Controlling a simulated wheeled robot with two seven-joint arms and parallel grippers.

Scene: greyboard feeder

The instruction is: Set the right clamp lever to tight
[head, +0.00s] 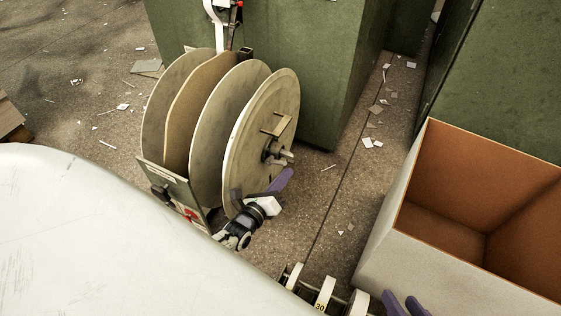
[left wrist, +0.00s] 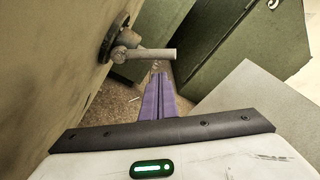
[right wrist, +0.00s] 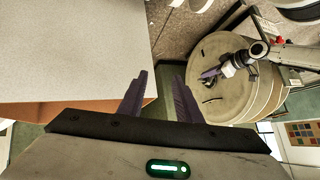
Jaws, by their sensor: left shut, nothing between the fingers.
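The right clamp lever (head: 284,158) sits on the hub of the outer right disc (head: 262,125) of the reel stand. In the left wrist view the lever (left wrist: 148,54) is a grey bar with a pale grip, reaching right from a round dark hub (left wrist: 115,38). My left gripper (head: 287,174) is shut and empty, its purple fingers just below the lever. In the left wrist view its fingers (left wrist: 160,78) lie together under the lever's outer end; I cannot tell whether they touch it. My right gripper (head: 404,300) is open and empty by the box; its fingers (right wrist: 160,78) stand apart.
An open box (head: 378,245) with an orange inside stands at the right. Green cabinets (head: 270,60) stand behind the reel stand. A pale surface (head: 110,240) fills the lower left. Several white rollers (head: 325,292) show at the bottom. Paper scraps lie on the floor between stand and box.

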